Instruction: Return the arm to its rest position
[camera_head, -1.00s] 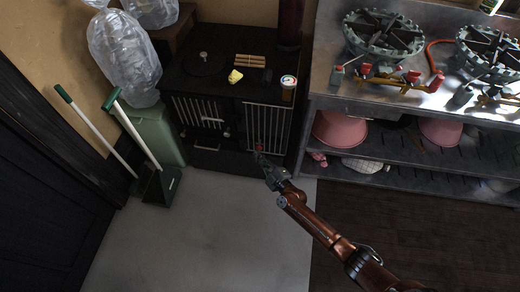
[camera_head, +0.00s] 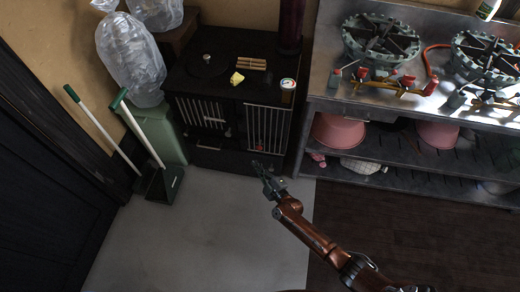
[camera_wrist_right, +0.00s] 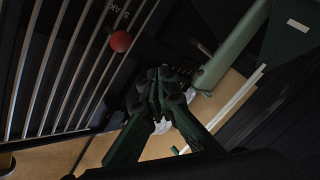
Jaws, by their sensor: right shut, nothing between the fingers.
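My right arm (camera_head: 318,241), copper-brown with a dark wrist, reaches in from the bottom right in the head view. My right gripper (camera_head: 260,168) is shut and empty, in front of the lower part of the dark stove (camera_head: 190,84). In the right wrist view, its dark fingers (camera_wrist_right: 158,76) come together at the tips with nothing held. Pale barred panels (camera_wrist_right: 62,62) and a red ball-shaped knob (camera_wrist_right: 120,41) show beyond the fingers to the left. My left gripper is not in view.
A yellow object (camera_head: 237,78) and a small jar (camera_head: 287,84) stand on the stove. At left are a green bin (camera_head: 163,128), a dustpan (camera_head: 164,184) and a broom handle (camera_head: 104,130). A metal bench (camera_head: 330,98) with burners stands right. The grey floor (camera_head: 215,235) is clear.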

